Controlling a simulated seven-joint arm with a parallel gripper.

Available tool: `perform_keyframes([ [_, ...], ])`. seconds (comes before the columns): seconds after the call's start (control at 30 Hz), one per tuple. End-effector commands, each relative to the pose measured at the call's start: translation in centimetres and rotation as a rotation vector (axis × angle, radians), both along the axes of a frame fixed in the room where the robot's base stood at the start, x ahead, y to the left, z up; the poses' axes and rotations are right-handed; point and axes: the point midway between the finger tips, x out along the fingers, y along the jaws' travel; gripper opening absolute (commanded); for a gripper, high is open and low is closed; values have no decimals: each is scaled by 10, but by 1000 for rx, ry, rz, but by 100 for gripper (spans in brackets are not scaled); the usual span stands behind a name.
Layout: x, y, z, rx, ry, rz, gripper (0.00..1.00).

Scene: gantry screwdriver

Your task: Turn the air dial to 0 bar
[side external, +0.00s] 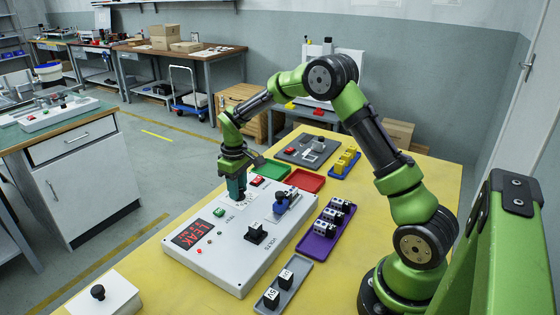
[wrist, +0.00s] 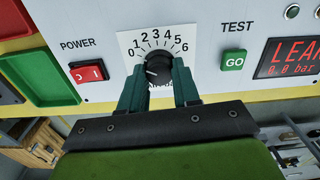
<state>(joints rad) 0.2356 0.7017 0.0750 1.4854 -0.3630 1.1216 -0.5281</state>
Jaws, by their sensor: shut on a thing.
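The air dial (wrist: 158,66) is a black round knob on a white scale plate marked 0 to 6. In the wrist view its white pointer line points to the lower left, on the 0 side of the scale. My gripper (wrist: 161,84) is shut on the dial, one teal finger on each side of it. In the side view my gripper (side external: 236,190) reaches down onto the white test panel (side external: 235,260) and hides the dial. The red display (wrist: 292,58) reads "LEAK" and 0.0 bar; it also shows in the side view (side external: 192,233).
The red power switch (wrist: 88,72) and the green GO button (wrist: 233,60) flank the dial. A blue-handled fixture (side external: 281,203) and a black block (side external: 256,233) stand on the panel. Green, red (side external: 305,181) and purple (side external: 322,236) trays lie around it.

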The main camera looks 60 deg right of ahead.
Motion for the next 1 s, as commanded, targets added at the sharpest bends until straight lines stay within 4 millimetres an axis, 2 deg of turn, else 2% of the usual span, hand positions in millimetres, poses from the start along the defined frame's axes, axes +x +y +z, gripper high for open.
perform_keyframes([
  [0.27, 0, 0, 2, -1, -2, 1, 1],
  [0.3, 0, 0, 2, -1, -2, 1, 36],
  [0.43, 0, 0, 1, -1, -1, 1, 56],
  [0.77, 0, 0, 3, -1, -1, 1, 57],
  [0.87, 1, 0, 11, -2, -2, 1, 57],
  [1.0, 1, 0, 38, -3, -6, 0, 57],
])
